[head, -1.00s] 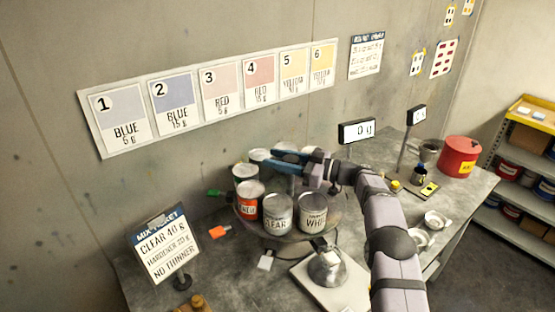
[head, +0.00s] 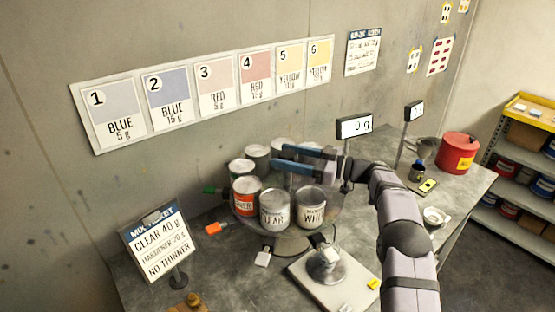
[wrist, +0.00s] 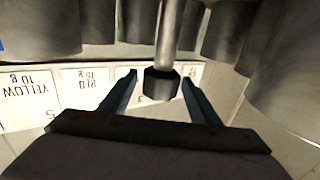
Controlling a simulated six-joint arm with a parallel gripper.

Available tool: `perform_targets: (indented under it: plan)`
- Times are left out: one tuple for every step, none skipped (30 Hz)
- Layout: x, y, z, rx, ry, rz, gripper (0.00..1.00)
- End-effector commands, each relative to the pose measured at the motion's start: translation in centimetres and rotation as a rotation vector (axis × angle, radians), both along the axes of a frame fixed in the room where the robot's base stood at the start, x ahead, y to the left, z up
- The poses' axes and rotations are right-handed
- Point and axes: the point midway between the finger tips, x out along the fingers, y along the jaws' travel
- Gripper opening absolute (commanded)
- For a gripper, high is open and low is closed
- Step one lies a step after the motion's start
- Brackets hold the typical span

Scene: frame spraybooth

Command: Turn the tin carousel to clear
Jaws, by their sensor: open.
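The tin carousel (head: 338,222) is a round turntable on the bench, bearing several tins in a ring. The CLEAR tin (head: 275,210) stands at its front, with the WHITE tin (head: 310,208) to its right. An orange-red labelled tin (head: 246,196) is to its left, and greyish tins (head: 257,156) stand behind. My gripper (head: 283,161) is over the carousel's middle, at about tin-top height or above. In the wrist view my gripper (wrist: 160,88) is open, its blue fingers either side of the carousel's post with a dark knob (wrist: 162,84), without visible contact.
A scale (head: 330,285) with a metal cup (head: 326,262) stands in front of the carousel. A mix ticket (head: 160,246) reading CLEAR 40 g stands at left. The scale display (head: 355,126) reads 0 g. A red can (head: 459,152) stands at far right.

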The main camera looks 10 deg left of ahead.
Motion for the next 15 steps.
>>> perform_targets:
  plan:
    - [-0.2, -0.8, -0.3, 0.001, -0.001, -0.002, 0.56]
    - [-0.3, -1.1, -0.3, 0.001, -0.001, -0.001, 0.56]
    - [-0.4, -1.6, -0.2, 0.001, -0.001, -0.002, 0.56]
    - [-0.4, -1.9, -0.2, 0.001, 0.000, -0.002, 0.56]
    - [-0.5, -2.2, -0.2, 0.001, 0.000, -0.002, 0.56]
    - [-0.6, -2.4, -0.2, 0.002, 0.000, -0.001, 0.56]
    - [-0.6, -2.6, -0.1, 0.002, 0.000, 0.000, 0.56]
    - [-0.7, -2.7, -0.1, 0.002, 0.000, 0.000, 0.56]
    - [-0.7, -2.9, 0.0, 0.002, 0.000, 0.001, 0.56]
    - [-0.8, -2.9, 0.0, 0.002, 0.000, 0.001, 0.56]
    - [-0.8, -3.0, 0.0, 0.001, 0.000, 0.001, 0.56]
    - [-0.8, -3.0, 0.1, 0.001, 0.000, 0.001, 0.56]
    - [-0.8, -3.0, 0.1, 0.001, 0.000, 0.001, 0.56]
    - [-0.8, -3.0, 0.1, 0.001, 0.001, 0.001, 0.56]
    - [-0.8, -3.0, 0.1, 0.001, 0.001, 0.001, 0.56]
